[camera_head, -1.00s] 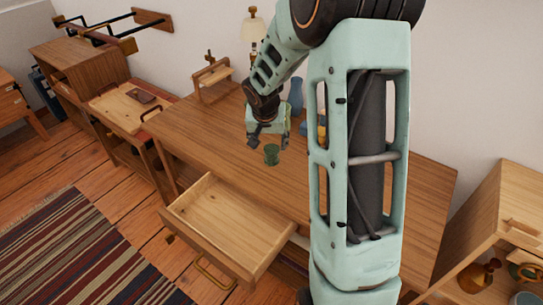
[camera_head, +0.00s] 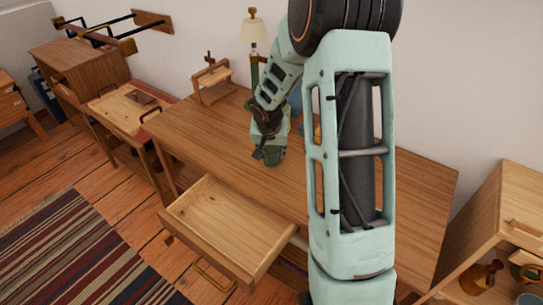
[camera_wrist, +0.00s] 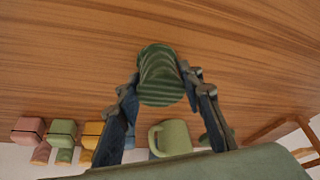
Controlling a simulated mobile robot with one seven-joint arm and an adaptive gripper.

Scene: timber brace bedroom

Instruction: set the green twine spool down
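The green twine spool (camera_wrist: 161,76) is ridged and shows between my fingertips in the wrist view. My gripper (camera_wrist: 162,82) has one finger on each side of it, and both tips appear to touch its sides, so it looks shut on the spool. In the head view my gripper (camera_head: 268,155) is low over the wooden desk (camera_head: 215,135), behind the open drawer. There the spool is mostly hidden by the gripper. I cannot tell whether its base touches the desktop.
The open drawer (camera_head: 225,220) is empty at the desk's front. A green mug (camera_wrist: 172,137) and several small coloured boxes (camera_wrist: 62,131) show beyond my fingers. A lamp (camera_head: 254,30) and a small wooden stand (camera_head: 212,82) are at the back. The desktop's left part is clear.

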